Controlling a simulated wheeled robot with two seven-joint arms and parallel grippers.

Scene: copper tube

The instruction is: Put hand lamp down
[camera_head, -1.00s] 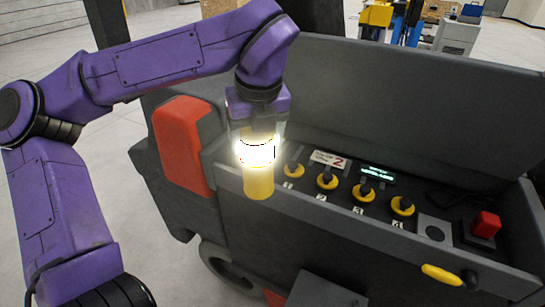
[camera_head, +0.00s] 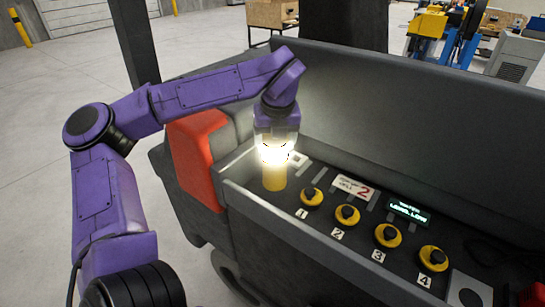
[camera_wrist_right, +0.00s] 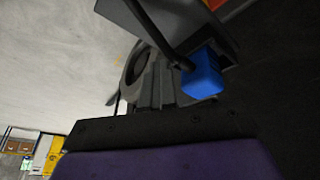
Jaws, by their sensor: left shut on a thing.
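The hand lamp (camera_head: 274,176) is a yellow cylinder with a bright glowing band near its top. It stands upright at the left end of the dark grey cart's control tray (camera_head: 262,215), beside knob 1. My left gripper (camera_head: 276,145) points down and is shut on the lamp's upper part; the glare hides its fingertips. I cannot tell whether the lamp's base touches the tray floor. My right gripper does not show in the head view, and the right wrist view shows no fingers.
Several yellow-black knobs (camera_head: 347,214) line the tray to the right of the lamp, with a small lit display (camera_head: 409,212) behind them. The tray's front wall and tall back panel (camera_head: 400,130) border the space. A blue block-like part (camera_wrist_right: 203,75) shows in the right wrist view.

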